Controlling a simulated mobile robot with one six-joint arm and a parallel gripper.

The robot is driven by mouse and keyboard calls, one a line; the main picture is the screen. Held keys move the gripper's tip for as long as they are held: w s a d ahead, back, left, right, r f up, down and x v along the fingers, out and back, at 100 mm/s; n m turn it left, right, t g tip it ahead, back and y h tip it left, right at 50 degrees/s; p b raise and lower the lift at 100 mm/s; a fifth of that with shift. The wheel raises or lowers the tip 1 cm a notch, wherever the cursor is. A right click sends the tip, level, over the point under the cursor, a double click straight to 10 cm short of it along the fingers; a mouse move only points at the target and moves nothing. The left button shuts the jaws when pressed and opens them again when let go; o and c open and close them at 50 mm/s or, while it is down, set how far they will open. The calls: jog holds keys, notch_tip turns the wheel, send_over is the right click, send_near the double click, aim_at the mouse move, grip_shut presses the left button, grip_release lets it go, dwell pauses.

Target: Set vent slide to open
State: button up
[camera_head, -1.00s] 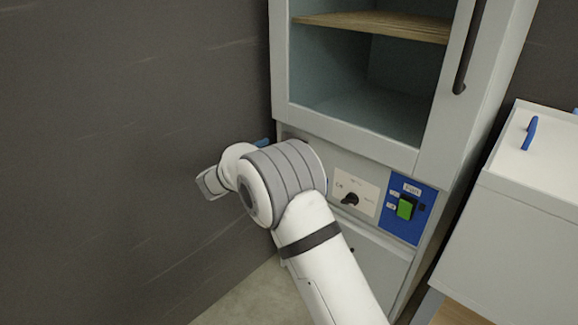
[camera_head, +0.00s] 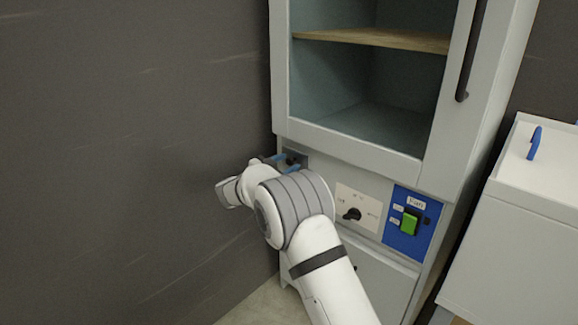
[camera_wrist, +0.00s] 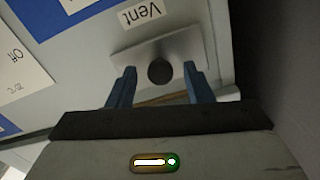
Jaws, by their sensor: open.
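The vent slide shows in the wrist view as a round dark knob (camera_wrist: 160,71) on a grey plate (camera_wrist: 185,48). A "Vent" label (camera_wrist: 141,14) is beside the plate. My gripper (camera_wrist: 160,80) is open, with one blue finger on each side of the knob. I cannot tell whether either finger touches it. In the head view my gripper (camera_head: 282,163) is at the dark vent plate (camera_head: 298,155) on the left of the cabinet's front panel. My wrist hides part of the panel there. The slide's setting cannot be read.
Right of the vent are a black rotary knob (camera_head: 352,214) on a white plate and a blue panel (camera_head: 402,240) with a green switch (camera_head: 409,223). A dark wall (camera_head: 130,150) is close on the left. A white cabinet (camera_head: 500,220) with a blue handle stands at right.

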jog(key=shift+c, duration=0.4)
grip_shut()
jog(key=shift+s, duration=0.1)
